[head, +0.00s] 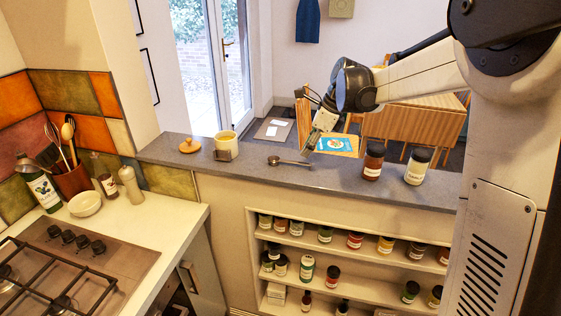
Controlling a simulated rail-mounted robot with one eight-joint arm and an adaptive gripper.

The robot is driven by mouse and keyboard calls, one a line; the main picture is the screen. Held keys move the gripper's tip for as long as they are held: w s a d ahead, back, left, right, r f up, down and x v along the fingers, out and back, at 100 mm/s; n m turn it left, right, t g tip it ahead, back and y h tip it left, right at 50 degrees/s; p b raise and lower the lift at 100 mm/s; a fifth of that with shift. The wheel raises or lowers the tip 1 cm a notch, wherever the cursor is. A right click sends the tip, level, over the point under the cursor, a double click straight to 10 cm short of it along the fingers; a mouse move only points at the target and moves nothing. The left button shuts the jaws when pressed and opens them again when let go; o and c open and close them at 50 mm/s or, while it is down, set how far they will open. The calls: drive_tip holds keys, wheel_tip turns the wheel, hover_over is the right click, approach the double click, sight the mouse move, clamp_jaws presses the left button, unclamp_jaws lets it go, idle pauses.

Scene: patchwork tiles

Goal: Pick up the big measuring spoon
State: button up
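A metal measuring spoon (274,161) lies on the dark grey ledge (225,172), its bowl to the left and its thin handle pointing right. My gripper (308,151) points down and to the left, with its fingertips over or close to the handle's right end. I cannot tell whether the tips touch the handle. The fingers are too small in the head view to show whether they are open or shut.
The ledge around the spoon is clear.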

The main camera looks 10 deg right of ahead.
sight(298, 162)
drive_tip(key=shift+a+p+x, duration=0.15)
drive_tip(key=shift+p+x, duration=0.15)
drive_tip(key=shift+x, duration=1)
drive_tip(key=shift+a+p+x, duration=0.1)
drive_tip(key=shift+p+x, duration=0.15)
drive_tip(key=shift+x, duration=1.1)
drive_tip(key=shift+r, duration=0.1)
drive_tip(key=shift+c, duration=0.5)
clamp_jaws()
